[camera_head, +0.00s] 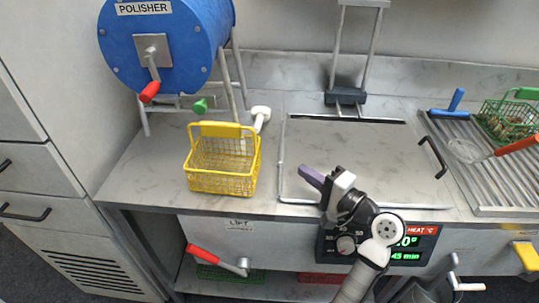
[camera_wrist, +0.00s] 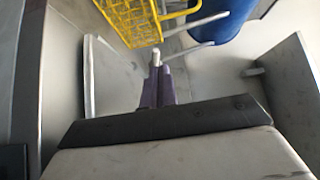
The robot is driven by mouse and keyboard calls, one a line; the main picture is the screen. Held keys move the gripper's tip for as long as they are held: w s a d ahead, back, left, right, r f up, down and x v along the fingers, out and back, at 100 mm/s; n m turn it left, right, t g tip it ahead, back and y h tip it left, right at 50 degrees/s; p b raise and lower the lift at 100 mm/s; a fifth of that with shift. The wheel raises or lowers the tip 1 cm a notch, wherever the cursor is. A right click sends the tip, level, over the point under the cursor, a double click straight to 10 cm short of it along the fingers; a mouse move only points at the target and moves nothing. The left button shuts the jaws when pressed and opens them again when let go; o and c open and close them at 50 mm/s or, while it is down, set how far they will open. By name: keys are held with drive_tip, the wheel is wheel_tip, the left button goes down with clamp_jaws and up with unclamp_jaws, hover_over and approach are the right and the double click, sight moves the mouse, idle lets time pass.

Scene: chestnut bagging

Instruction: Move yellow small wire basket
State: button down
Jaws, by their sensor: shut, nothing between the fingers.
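The yellow small wire basket (camera_head: 222,165) stands upright on the counter below the blue polisher, with its yellow handle along the back rim. My gripper (camera_head: 311,177) is to the right of the basket and apart from it, over the front of the flat lid plate. Its purple fingers are shut and empty. In the wrist view the fingers (camera_wrist: 157,85) point ahead, and the yellow basket (camera_wrist: 132,20) shows at the top, partly cut off by the frame.
The blue polisher drum (camera_head: 168,45) with a red-handled crank stands behind the basket. A white-headed lever (camera_head: 260,114) is close behind it. A green wire basket (camera_head: 508,118) and a skimmer (camera_head: 468,150) lie on the ribbed drainer at right. A red lift lever (camera_head: 205,256) sticks out below the counter.

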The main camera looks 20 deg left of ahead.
drive_tip(key=p, duration=0.2)
approach(258, 152)
drive_tip(key=w, duration=0.1)
drive_tip(key=w+a, duration=0.2)
drive_tip(key=w, duration=0.1)
drive_tip(key=shift+w+r, duration=0.1)
drive_tip(key=shift+r, duration=0.05)
drive_tip(key=shift+s+a, duration=0.2)
drive_tip(key=shift+a, duration=0.35)
drive_tip(key=shift+s+a, duration=0.25)
drive_tip(key=shift+a, duration=0.3)
drive_tip(key=shift+s+a+p, duration=0.2)
drive_tip(key=shift+a+p, duration=0.2)
drive_tip(key=shift+a, duration=0.2)
drive_tip(key=shift+a, duration=0.1)
drive_tip(key=s+a, duration=0.1)
drive_tip(key=a, duration=0.3)
drive_tip(key=s+a+p, duration=0.1)
drive_tip(key=s+a, duration=0.1)
drive_tip(key=a, duration=0.3)
drive_tip(key=s+a+p, duration=0.1)
drive_tip(key=a, duration=0.3)
drive_tip(key=shift+s+a, duration=0.2)
drive_tip(key=shift+s, duration=0.2)
drive_tip(key=shift+a, duration=0.1)
